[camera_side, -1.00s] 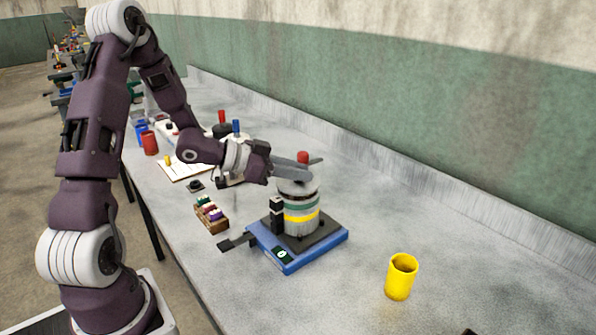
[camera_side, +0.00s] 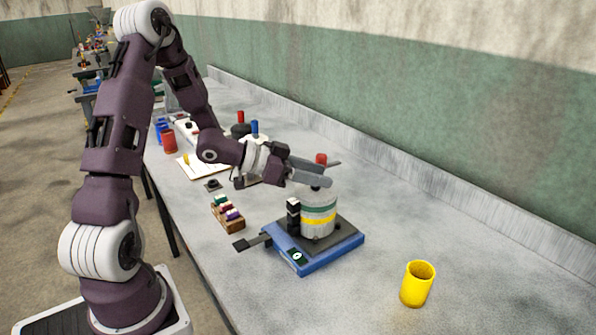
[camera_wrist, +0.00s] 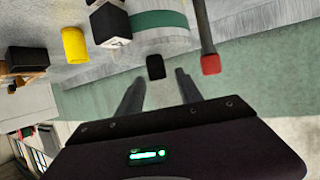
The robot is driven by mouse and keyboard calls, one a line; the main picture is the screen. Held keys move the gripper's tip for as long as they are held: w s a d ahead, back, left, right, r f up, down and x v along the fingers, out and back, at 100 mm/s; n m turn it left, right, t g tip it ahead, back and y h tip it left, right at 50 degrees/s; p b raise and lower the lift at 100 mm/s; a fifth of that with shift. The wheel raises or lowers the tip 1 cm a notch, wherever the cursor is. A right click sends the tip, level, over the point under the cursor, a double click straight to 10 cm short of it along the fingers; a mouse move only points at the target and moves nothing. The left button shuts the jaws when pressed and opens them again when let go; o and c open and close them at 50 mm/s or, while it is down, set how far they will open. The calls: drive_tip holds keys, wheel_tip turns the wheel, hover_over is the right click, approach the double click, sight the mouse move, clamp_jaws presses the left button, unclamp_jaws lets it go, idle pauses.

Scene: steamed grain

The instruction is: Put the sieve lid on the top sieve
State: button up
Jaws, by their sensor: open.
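The sieve stack (camera_side: 318,222) stands upright on a blue shaker base (camera_side: 325,258). It is grey with a yellow band; a green band shows in the wrist view (camera_wrist: 160,20). The grey sieve lid (camera_side: 319,196) appears to sit on top of the stack; whether it is fully seated I cannot tell. Its dark knob (camera_side: 315,187) also shows in the wrist view (camera_wrist: 155,67). My gripper (camera_side: 328,177) is open just above the lid. In the wrist view its fingertips (camera_wrist: 158,80) are apart, with the knob just beyond them, not gripped.
A red-knobbed arm (camera_side: 321,159) rises behind the stack, close to my fingers. A black post (camera_side: 293,214) stands at the base's left. A small rack of coloured pieces (camera_side: 228,213) is further left, a yellow cup (camera_side: 417,284) at right. The table between base and cup is clear.

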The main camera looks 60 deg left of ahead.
drive_tip(key=v, duration=1.2)
wheel_tip(320, 180, up, 7)
drive_tip(key=w+n+g+y, duration=0.1)
drive_tip(key=w+n+y, duration=0.1)
drive_tip(key=y, duration=0.7)
drive_tip(key=s+d+f+n+g+h, duration=0.1)
drive_tip(key=s+d+g, duration=0.5)
drive_tip(key=s+d, duration=1)
drive_tip(key=s+n+h, duration=0.1)
drive_tip(key=s+h, duration=0.1)
drive_tip(key=s, duration=0.1)
drive_tip(key=shift+s+n+h, duration=0.3)
